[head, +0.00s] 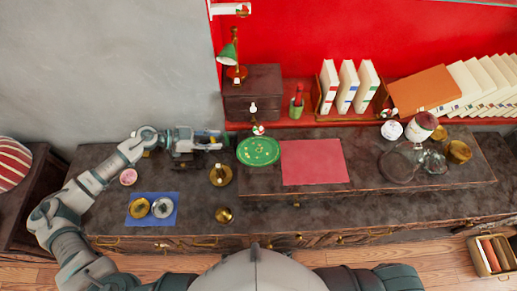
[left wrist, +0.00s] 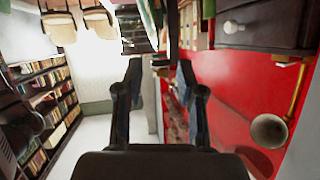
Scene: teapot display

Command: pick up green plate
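The green plate (head: 258,151), with small light marks, lies on the dark counter left of the red mat in the head view. My left gripper (head: 226,141) reaches in from the left, low over the counter, its tips close to the plate's left edge. In the left wrist view the fingers of my left gripper (left wrist: 164,70) stand apart. A thin dark upright shape lies between them at the top; I cannot tell if it is the plate seen edge-on. Whether the fingers touch the plate is unclear. My right gripper is not in view.
A dark drawer box (head: 252,92) and green lamp (head: 228,55) stand behind the plate. A brass holder (head: 220,175) stands in front of my gripper. The red mat (head: 314,162) is bare. A blue mat (head: 152,220) holds two round dishes. Glassware (head: 398,165) stands at right.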

